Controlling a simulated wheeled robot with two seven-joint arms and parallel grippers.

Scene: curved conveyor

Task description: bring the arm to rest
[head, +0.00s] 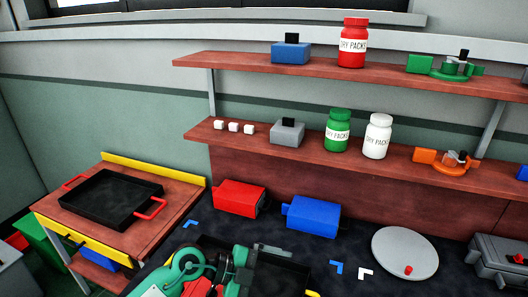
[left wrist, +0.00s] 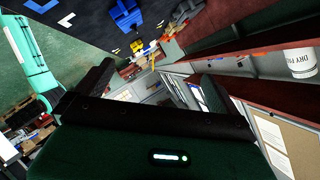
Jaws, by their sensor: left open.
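My left arm (head: 190,268), green and teal, comes in at the bottom of the head view, over the dark worktop. Its gripper is hard to make out there, partly hidden by the arm's own links. In the left wrist view the left gripper (left wrist: 158,76) has its two dark fingers spread apart, with nothing between them. It is tilted, and shelving and floor show far beyond the fingers. My right gripper cannot be made out in either view.
A dark tray (head: 293,270) lies close beside the arm. Behind are a red box (head: 240,198), a blue box (head: 312,216) and a round grey disc (head: 404,250). Wooden shelves (head: 215,134) with bottles hang above. A black tray with red handles (head: 110,198) sits on the left table.

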